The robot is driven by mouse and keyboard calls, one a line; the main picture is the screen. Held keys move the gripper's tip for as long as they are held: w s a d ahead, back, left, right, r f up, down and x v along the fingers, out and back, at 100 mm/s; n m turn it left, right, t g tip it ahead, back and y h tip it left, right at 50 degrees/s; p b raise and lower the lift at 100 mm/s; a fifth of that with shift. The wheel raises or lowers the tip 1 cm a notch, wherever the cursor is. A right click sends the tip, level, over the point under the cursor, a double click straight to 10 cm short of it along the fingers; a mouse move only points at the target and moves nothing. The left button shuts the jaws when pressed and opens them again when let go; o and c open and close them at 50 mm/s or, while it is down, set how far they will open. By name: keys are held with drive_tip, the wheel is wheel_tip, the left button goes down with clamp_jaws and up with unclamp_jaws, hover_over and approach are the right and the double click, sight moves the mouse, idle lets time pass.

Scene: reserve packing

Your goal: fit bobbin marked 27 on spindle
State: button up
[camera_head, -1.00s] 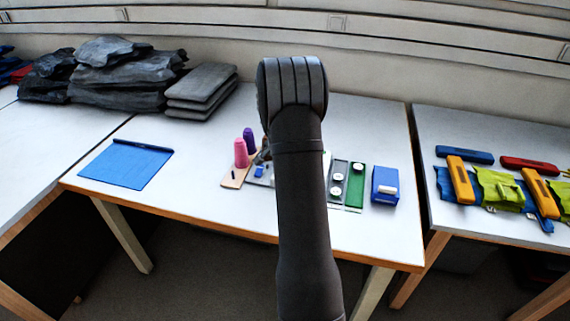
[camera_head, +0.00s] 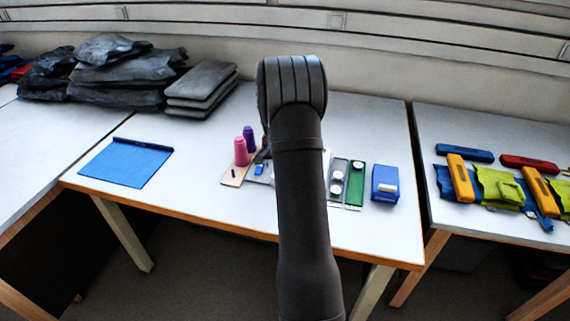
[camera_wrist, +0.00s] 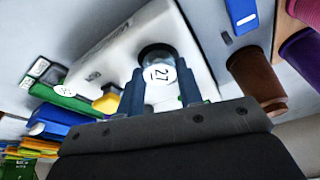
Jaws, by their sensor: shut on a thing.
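The bobbin marked 27 (camera_wrist: 160,73) is between the two fingers of my gripper (camera_wrist: 161,88) in the wrist view, with its round white label facing the camera. The fingers are shut on it. A dark round rim shows just beyond the label. Behind the bobbin is a large white body (camera_wrist: 118,50), and I cannot tell whether the bobbin touches it. No spindle can be clearly made out; my arm and the bobbin may hide it. In the head view my arm covers the gripper and the bobbin.
Pink (camera_head: 241,152) and purple (camera_head: 249,138) cones stand left of my arm, and a brown cone (camera_wrist: 256,78) shows in the wrist view. To the right are a green strip (camera_head: 355,192) with white discs and a blue box (camera_head: 385,184). A blue mat (camera_head: 125,163) lies left.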

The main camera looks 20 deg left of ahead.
drive_tip(key=shift+f, duration=0.1)
drive_tip(key=o, duration=1.4)
drive_tip(key=shift+r, duration=3.9)
drive_tip(key=shift+f, duration=3.7)
drive_tip(key=shift+r, duration=0.1)
